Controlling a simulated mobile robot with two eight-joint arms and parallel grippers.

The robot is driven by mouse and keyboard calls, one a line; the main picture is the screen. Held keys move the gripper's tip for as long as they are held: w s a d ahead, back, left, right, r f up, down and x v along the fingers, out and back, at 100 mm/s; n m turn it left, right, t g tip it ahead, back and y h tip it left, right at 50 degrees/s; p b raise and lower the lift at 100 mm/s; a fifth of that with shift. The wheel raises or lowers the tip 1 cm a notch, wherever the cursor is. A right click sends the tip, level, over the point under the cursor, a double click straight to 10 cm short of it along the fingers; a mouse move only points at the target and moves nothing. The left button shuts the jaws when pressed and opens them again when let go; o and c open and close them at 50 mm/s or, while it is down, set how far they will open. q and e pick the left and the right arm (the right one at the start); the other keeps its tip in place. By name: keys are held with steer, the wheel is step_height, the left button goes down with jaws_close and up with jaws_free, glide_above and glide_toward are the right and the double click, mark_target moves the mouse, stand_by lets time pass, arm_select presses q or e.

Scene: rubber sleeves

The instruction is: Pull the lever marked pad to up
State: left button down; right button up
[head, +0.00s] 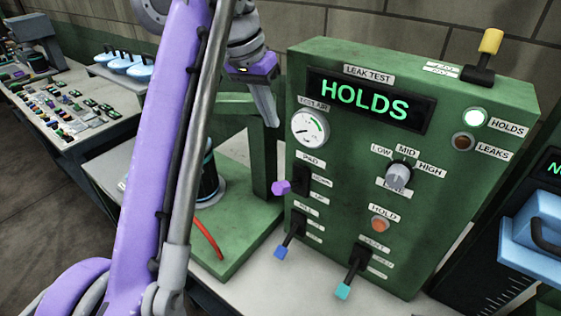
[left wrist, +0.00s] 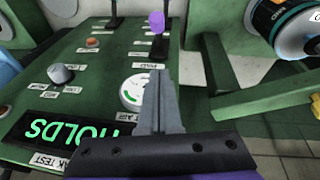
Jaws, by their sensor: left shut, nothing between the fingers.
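The green leak test panel (head: 440,235) carries a lever with a purple knob (head: 281,188) below a small label that seems to read PAD. The lever sticks out from its black slot, next to small labels too blurred to read surely. The purple knob also shows in the left wrist view (left wrist: 156,20), beyond my fingertips. My left gripper (head: 271,118) is shut and empty, pointing down above the lever near the panel's left edge, apart from the knob. In the left wrist view its closed fingers (left wrist: 158,85) lie over the panel beside the gauge. My right gripper is not in view.
A blue-knobbed lever (head: 281,252) and a teal-knobbed lever (head: 343,291) sit lower on the panel. A gauge (head: 310,128), rotary knob (head: 398,176) and orange button (head: 380,224) are near. A green stand (head: 240,235) with a dark cylinder is left. The display reads HOLDS.

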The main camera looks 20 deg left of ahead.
arm_select(q)
steer(key=shift+s, duration=0.15)
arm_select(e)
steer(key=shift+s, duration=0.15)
arm_select(q)
steer(key=shift+f, duration=0.1)
steer(key=b, duration=0.2)
glide_above(289, 186)
steer(key=w+a, duration=0.2)
step_height(289, 186, down, 10)
steer(key=shift+s+a+f, duration=0.1)
steer(key=shift+s+f, duration=0.15)
steer(key=shift+f, duration=0.25)
steer(key=shift+s+f, duration=0.25)
steer(key=shift+f, duration=0.2)
steer(key=shift+s+f, duration=0.4)
steer(key=shift+f, duration=0.05)
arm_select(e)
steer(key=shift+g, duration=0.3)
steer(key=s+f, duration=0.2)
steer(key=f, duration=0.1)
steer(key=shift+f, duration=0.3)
arm_select(q)
steer(key=shift+w, duration=0.1)
